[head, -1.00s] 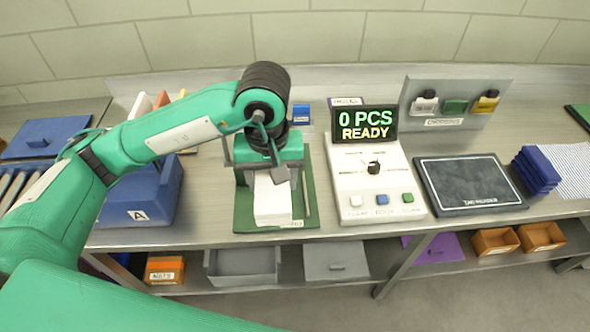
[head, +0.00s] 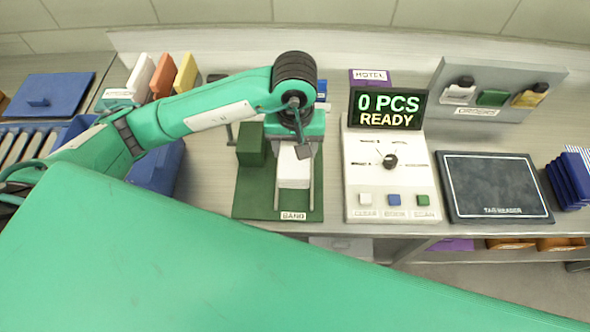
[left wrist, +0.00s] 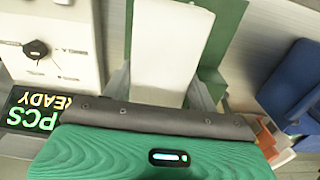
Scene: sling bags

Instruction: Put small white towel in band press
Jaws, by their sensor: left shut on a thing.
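The small white towel (head: 294,173) is a folded white block in the head view, and it also shows in the left wrist view (left wrist: 168,45). My left gripper (head: 295,188) is shut on it, with a grey finger along each side. The towel is over the right part of the band press (head: 252,203), a green base with a front label reading BAND and a green block (head: 251,143) at its back left. I cannot tell whether the towel touches the base. My right gripper is out of view.
A control panel (head: 365,180) with a screen reading 0 PCS READY (head: 387,108) stands close right of the press. A dark tag reader pad (head: 495,188) lies farther right. A blue bin (head: 160,170) is at left. My green arm link covers the lower front.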

